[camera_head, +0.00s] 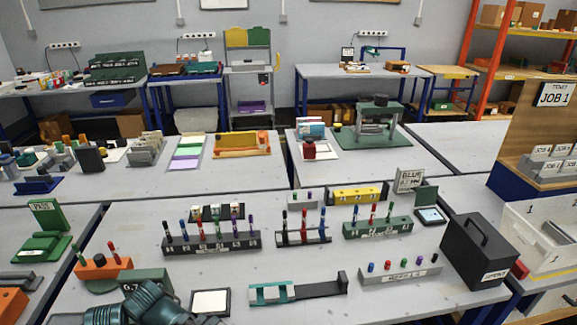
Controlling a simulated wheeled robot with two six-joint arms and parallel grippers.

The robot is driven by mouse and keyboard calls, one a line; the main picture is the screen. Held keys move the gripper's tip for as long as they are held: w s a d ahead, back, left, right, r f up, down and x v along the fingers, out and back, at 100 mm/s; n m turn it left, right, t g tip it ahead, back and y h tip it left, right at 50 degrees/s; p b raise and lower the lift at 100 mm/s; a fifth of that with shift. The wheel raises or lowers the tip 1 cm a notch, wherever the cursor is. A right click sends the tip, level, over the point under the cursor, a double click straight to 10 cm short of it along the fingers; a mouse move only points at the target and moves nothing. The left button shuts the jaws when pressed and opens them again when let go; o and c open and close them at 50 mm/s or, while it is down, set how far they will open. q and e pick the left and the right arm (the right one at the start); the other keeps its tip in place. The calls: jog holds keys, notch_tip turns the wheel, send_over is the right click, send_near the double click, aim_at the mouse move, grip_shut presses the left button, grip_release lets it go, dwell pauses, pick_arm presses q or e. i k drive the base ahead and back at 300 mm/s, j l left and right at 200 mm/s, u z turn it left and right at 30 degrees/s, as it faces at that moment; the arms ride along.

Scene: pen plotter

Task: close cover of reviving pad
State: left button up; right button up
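A small pad with a dark frame and a pale blue-white face (431,215) lies on the right part of the near table. A dark green cover (426,195) stands up at its back edge, so it looks open; I take this to be the reviving pad. Teal and dark links of my own arm show at the bottom left edge, far from the pad. Neither gripper's fingers can be made out in this view. Nothing of mine touches the pad or its cover.
A green pen rack (378,228) stands left of the pad, a "BLUE" sign (409,180) behind it, and a black handled box (478,250) to its right. A grey pen block (400,271) lies in front. A flat white pad (210,302) lies at the front.

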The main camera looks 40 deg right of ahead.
aim_at(426, 195)
jog(key=l+z, duration=0.1)
jog(key=z, duration=2.3)
